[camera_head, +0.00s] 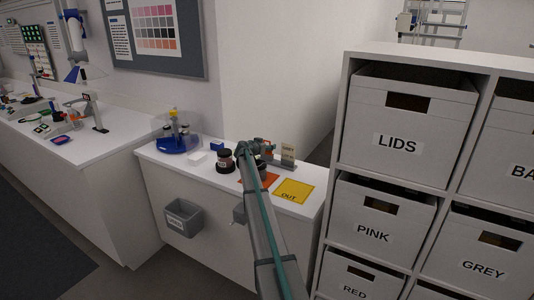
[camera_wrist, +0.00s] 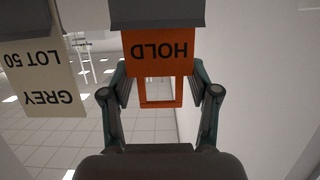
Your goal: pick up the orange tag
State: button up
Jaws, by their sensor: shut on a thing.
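The orange tag (camera_wrist: 160,55) reads HOLD, upside down in the wrist view. It has an open frame-like part that reaches between my fingers. Its other edge meets a dark grey piece (camera_wrist: 157,14); I cannot tell if they are joined. My gripper (camera_wrist: 160,90) is shut on the orange tag, with a finger on each side. In the head view my gripper (camera_head: 262,149) is above the back of the white counter, and the tag cannot be made out there.
A cream tag (camera_wrist: 40,78) reading GREY LOT 50 hangs close beside the orange one. On the counter (camera_head: 170,157) are a dark jar (camera_head: 224,161), a yellow OUT mat (camera_head: 294,191), an orange mat (camera_head: 270,179) and a blue-based carousel (camera_head: 178,143). Shelves with bins (camera_head: 405,150) stand right.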

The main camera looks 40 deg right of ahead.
notch_tip(320, 180, up, 10)
jog(key=shift+r+b, duration=0.1)
jog(key=shift+b, duration=1.1)
